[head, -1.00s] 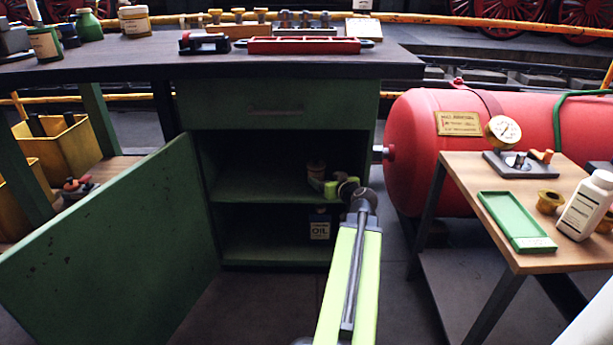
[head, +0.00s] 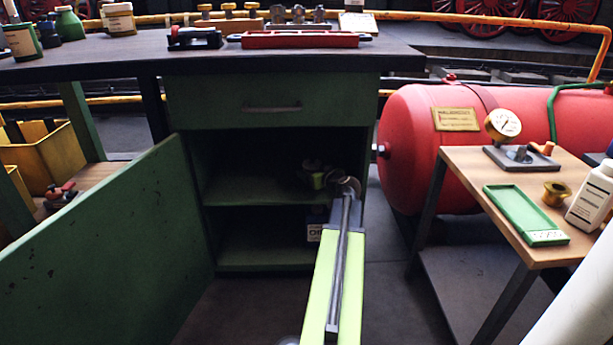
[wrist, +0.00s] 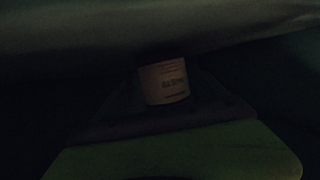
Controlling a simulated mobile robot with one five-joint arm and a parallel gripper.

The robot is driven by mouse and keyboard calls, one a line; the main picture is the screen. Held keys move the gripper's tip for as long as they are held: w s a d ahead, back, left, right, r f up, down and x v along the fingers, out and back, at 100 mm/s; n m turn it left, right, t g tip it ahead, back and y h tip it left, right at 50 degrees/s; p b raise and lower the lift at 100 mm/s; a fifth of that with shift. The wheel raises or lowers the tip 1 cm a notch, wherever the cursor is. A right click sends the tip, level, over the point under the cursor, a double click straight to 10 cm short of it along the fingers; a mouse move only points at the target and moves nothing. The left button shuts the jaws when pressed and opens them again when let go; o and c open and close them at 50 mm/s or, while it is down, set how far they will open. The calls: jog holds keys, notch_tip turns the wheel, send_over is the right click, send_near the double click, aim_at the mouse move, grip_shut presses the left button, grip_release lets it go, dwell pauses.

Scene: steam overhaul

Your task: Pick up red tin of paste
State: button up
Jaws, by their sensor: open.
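A small round tin (wrist: 165,82) with a pale label shows near the middle of the dark wrist view. Its lettering is too dim to read surely, and I cannot make out a red colour, so I cannot be certain it is the red tin of paste. My gripper (head: 318,177) is open, inside the green cabinet just above its middle shelf (head: 250,190). The tin appears ahead of the gripper, not visibly held. In the head view the gripper and my arm hide most of that part of the shelf.
The cabinet's green door (head: 110,240) stands open to the left. An oil can (head: 314,232) is on the lower shelf, partly hidden by my arm. A red tank (head: 400,130) and a small table (head: 465,180) stand to the right. The shelf's left half is clear.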

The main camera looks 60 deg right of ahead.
aim_at(311, 155)
jog(key=shift+w+a, duration=0.15)
jog(key=shift+w, duration=0.05)
jog(key=c, duration=0.4)
jog(key=shift+w, duration=0.1)
grip_shut()
jog(key=shift+w+a+r+p, duration=0.15)
jog(key=shift+r+p, duration=0.3)
jog(key=shift+p, duration=0.05)
notch_tip(311, 155, up, 7)
jog(key=p, duration=0.6)
jog(key=shift+f+p, duration=0.1)
jog(key=shift+p, duration=0.3)
jog(key=w+a, duration=1.1)
jog(key=w, duration=0.5)
jog(key=shift+f+b, duration=0.35)
